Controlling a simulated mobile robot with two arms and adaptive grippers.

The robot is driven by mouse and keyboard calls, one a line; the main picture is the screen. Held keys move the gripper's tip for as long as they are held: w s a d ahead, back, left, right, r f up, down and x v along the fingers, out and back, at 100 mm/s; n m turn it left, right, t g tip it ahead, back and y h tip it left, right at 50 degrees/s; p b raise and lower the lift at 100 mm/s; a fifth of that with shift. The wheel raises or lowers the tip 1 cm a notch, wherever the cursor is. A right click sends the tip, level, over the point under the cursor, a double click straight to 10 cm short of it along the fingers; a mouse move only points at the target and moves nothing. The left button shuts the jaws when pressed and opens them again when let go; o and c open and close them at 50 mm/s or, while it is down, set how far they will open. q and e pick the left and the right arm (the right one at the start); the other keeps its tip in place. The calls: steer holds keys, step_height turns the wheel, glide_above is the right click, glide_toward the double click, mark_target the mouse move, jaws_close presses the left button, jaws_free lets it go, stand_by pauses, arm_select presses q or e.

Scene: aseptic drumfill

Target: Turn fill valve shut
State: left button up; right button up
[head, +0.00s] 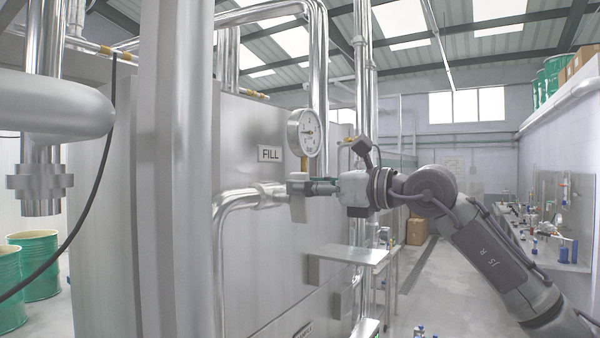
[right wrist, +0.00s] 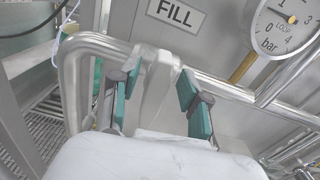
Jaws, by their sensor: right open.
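The fill valve is on the steel pipe beneath the FILL label (head: 270,154). Its flat grey lever (head: 299,209) hangs down beside my right gripper (head: 312,187) in the head view. In the right wrist view the lever (right wrist: 157,88) stands between the two teal-padded fingers of the right gripper (right wrist: 158,96), with a gap on each side. The right gripper is open around it and holds nothing. The valve body is partly hidden behind the fingers. My left gripper is in neither view.
A round pressure gauge (head: 305,132) sits just above the valve. A small steel shelf (head: 350,255) juts out below my right gripper. A steel column (head: 175,180) stands left of the valve. Green drums (head: 38,265) stand at the far left. A cluttered bench (head: 550,245) runs along the right wall.

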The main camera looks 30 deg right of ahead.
steer(key=shift+x, duration=0.8)
steer(key=shift+s, duration=0.1)
jaws_close()
steer(key=shift+f+m, duration=0.1)
steer(key=shift+m, duration=0.2)
steer(key=shift+b, duration=0.3)
steer(key=shift+d, duration=0.1)
jaws_free()
